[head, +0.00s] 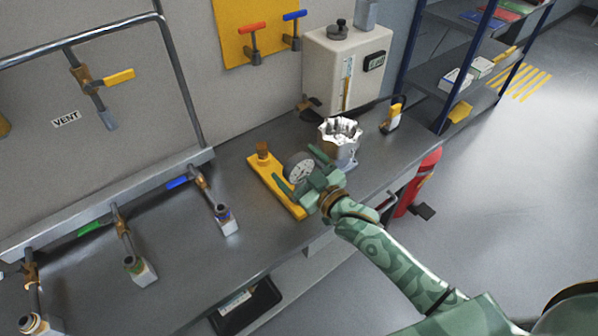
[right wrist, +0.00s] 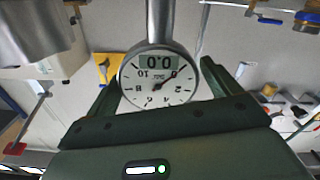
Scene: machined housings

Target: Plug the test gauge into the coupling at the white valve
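The test gauge (head: 299,168) has a round white dial and stands at the yellow stand (head: 293,207) on the bench. In the right wrist view the gauge (right wrist: 158,80) shows its dial upside down, reading 0.0, with its metal stem running to the top. My right gripper (head: 301,170) has its fingers on either side of the dial, seemingly with a small gap; it looks open. The lower-left valve (head: 30,272) has a pale handle (head: 3,275) cut by the picture edge, probably the white one. Its coupling (head: 38,324) is partly cut off. My left gripper is out of view.
A silver machined housing (head: 340,133) stands close beyond my right gripper. Valves with a blue handle (head: 177,183) and a green handle (head: 90,229) project over the bench. A white tank (head: 345,65) stands behind. Bare bench lies between the stand and the blue valve.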

